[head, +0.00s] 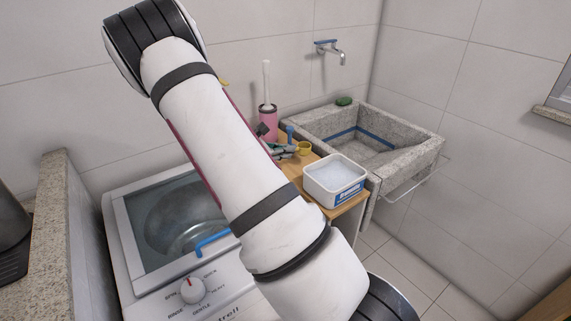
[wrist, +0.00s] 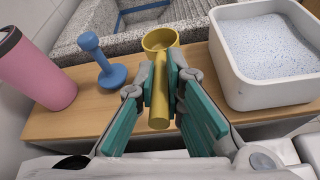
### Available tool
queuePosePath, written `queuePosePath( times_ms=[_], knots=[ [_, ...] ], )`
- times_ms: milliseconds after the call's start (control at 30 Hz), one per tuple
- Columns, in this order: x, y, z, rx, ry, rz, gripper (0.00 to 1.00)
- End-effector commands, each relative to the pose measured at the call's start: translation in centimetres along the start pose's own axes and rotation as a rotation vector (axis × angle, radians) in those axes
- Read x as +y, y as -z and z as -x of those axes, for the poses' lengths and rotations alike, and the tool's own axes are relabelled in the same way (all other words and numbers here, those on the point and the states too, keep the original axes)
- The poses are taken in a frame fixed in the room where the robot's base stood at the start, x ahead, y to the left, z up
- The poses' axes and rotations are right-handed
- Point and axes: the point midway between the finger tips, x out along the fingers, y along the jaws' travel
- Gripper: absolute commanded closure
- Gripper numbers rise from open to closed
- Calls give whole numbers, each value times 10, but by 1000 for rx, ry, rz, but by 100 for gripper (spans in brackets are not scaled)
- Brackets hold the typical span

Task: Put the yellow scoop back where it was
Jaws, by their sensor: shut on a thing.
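The yellow scoop (wrist: 159,104) has a round cup and a straight handle. My gripper (wrist: 160,78) is shut on its handle, with the cup pointing away from me. In the head view the scoop's cup (head: 304,148) shows over the wooden board, left of the white tub, and my gripper (head: 285,149) is partly hidden behind my arm. The white tub (wrist: 228,80) of pale powder stands to the right of the scoop in the wrist view; it also shows in the head view (head: 332,196). I cannot tell whether the cup touches the board.
A blue plunger-shaped object (wrist: 112,72) and a pink tumbler (wrist: 35,75) stand on the wooden board (wrist: 70,122) to the left. The stone sink (head: 400,165) lies behind, with a green item (head: 344,101) on its rim. An open-topped washer (head: 125,235) is at left.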

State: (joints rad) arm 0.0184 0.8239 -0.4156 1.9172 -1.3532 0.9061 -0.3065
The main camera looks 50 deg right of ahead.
Motion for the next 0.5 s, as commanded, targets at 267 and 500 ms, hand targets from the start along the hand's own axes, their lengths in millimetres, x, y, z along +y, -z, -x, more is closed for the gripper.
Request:
queuePosePath(
  times_ms=[267,500],
  knots=[
    [-5,21,-9,-1,2,1,100],
    [-11,48,-20,-2,1,0,100]
  ],
)
